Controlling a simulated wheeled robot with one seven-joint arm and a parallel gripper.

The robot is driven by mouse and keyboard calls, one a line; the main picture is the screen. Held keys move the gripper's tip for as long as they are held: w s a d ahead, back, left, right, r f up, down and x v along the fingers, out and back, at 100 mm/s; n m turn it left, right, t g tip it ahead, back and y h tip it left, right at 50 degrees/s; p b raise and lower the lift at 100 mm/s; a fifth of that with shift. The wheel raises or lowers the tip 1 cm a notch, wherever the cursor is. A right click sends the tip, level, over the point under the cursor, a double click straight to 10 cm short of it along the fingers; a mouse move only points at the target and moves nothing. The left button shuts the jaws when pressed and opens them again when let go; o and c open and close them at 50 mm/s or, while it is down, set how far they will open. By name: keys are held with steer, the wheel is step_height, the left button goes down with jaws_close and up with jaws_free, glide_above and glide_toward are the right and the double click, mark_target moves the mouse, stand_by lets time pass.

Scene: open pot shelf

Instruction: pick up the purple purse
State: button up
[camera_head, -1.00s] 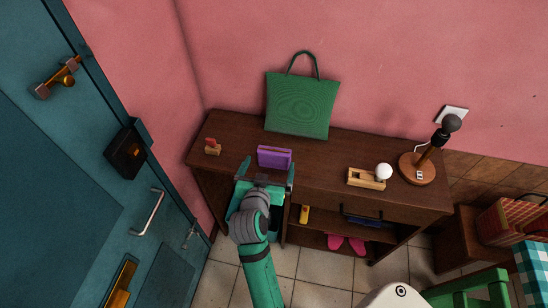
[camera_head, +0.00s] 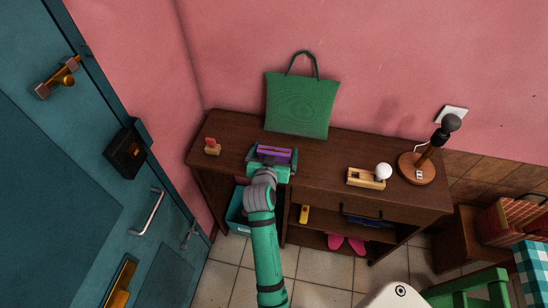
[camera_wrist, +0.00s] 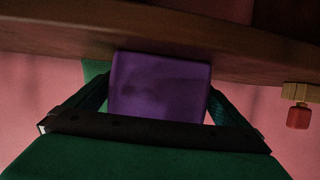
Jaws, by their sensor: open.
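The purple purse (camera_head: 274,152) stands on the dark wooden console table, in front of the green bag. My gripper (camera_head: 272,156) is open, with one finger at each side of the purse. In the wrist view the purse (camera_wrist: 160,86) fills the space between the two open fingers of my gripper (camera_wrist: 158,92). Small gaps seem to show beside the purse, but I cannot tell whether either finger touches it. The head view shows only the purse's upper part, as my gripper hides the rest.
On the table (camera_head: 325,168) stand a green bag (camera_head: 302,105) against the wall, a small red-topped wooden item (camera_head: 212,147) at left, a wooden block with a white ball (camera_head: 367,178) and a lamp (camera_head: 418,168) at right. A teal door (camera_head: 60,170) is at left.

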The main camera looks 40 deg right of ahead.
steer(key=shift+d, duration=0.2)
steer(key=c, duration=0.9)
steer(key=shift+r, duration=0.1)
